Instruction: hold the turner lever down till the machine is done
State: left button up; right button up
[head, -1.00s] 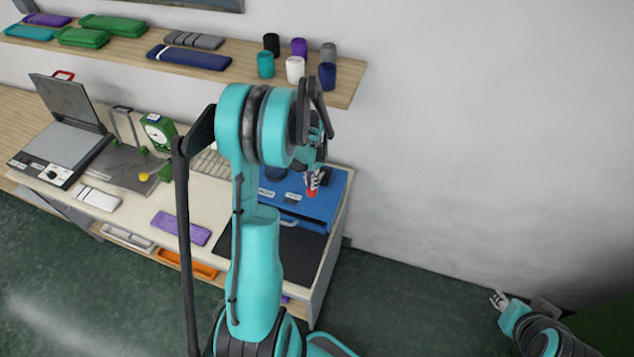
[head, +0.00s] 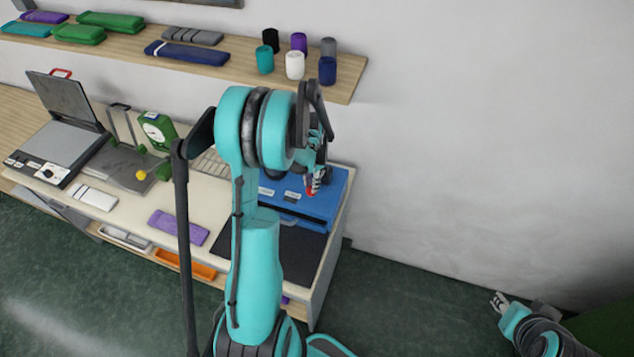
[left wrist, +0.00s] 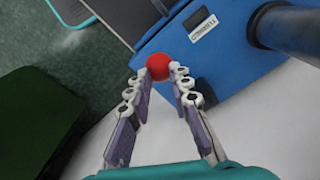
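The blue turner machine (head: 325,190) stands at the right end of the workbench. The turner lever's red knob (left wrist: 159,66) sits between the fingertips of my left gripper (left wrist: 162,72), with a tip against each side. In the head view, a bit of the red knob (head: 310,191) shows below my left gripper (head: 316,180); the lever's shaft is hidden. A label (left wrist: 204,22) and a dark cylinder (left wrist: 285,32) show on the machine in the left wrist view. My right gripper (head: 498,301) hangs empty over the floor at lower right, its fingers apart.
A dark mat (head: 300,255), a purple folded knit (head: 178,227), a green dial device (head: 158,130) and a press (head: 62,135) are on the bench. A shelf (head: 215,75) above holds knits and yarn cones. My left arm hides the bench's middle.

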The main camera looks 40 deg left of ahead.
aim_at(311, 193)
pick_arm(q)
jog(key=shift+f+b, duration=0.75)
jog(key=shift+f, duration=0.15)
jog(key=shift+s+f+b, duration=0.15)
jog(key=shift+f+b, duration=0.75)
jog(key=shift+b, duration=0.05)
jog(key=shift+s+f+b, duration=0.15)
jog(key=shift+f+b, duration=0.75)
jog(key=shift+r, duration=0.1)
dwell(0.5)
notch_tip(311, 193, up, 13)
jog(key=p, duration=0.8)
dwell(0.4)
jog(key=shift+d, duration=0.1)
dwell(0.4)
